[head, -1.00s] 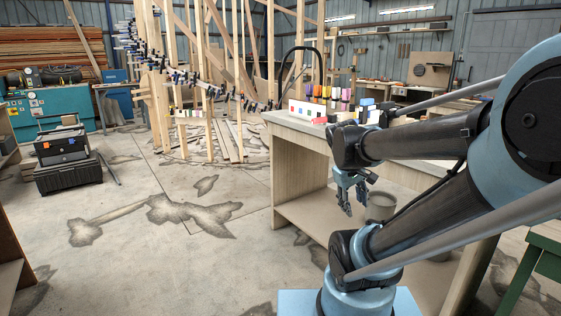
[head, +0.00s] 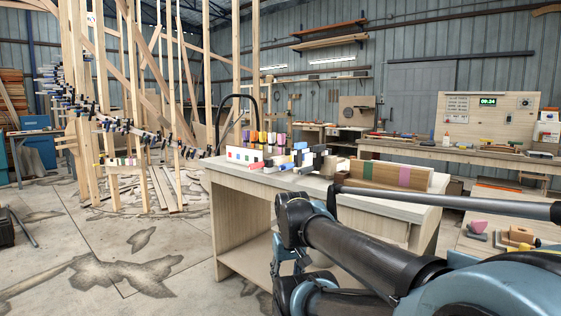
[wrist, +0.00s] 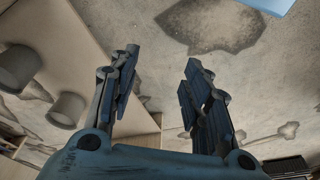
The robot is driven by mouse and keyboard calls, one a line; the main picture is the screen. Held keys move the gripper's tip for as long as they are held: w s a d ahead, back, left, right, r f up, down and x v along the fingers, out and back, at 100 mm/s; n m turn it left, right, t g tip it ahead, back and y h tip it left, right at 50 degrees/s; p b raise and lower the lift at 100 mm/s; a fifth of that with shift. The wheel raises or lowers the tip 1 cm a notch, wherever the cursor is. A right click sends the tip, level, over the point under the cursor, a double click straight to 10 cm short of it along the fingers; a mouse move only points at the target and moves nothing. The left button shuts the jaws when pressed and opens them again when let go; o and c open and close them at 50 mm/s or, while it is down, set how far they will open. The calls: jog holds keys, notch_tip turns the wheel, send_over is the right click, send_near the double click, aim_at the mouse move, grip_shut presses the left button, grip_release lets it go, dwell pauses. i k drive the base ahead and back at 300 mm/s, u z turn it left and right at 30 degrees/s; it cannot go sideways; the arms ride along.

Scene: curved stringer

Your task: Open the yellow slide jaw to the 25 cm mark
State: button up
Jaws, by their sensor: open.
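I cannot single out the yellow slide jaw in either current view. Many small clamps (head: 118,125) line the curved wooden stringer on the left in the head view, too small to tell a yellow one apart. Small yellow parts lie on a low table at the right edge; I cannot tell what they are. My gripper (wrist: 162,65) is open and empty in the wrist view, its two dark fingers spread apart over the concrete floor. In the head view my gripper is mostly hidden behind my arm, low in front of the bench.
A workbench (head: 238,184) stands ahead, bearing coloured spools (head: 262,138), blocks and a wooden box (head: 395,173). Grey cans (wrist: 66,110) show beside my gripper in the wrist view. The low table (head: 478,243) is at right. Stained concrete floor on the left is open.

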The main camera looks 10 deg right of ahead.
aim_at(288, 151)
jog(key=z, duration=2)
jog(key=k, duration=0.85)
jog(key=u, duration=1.45)
jog(key=i, duration=0.95)
jog(key=z, duration=0.05)
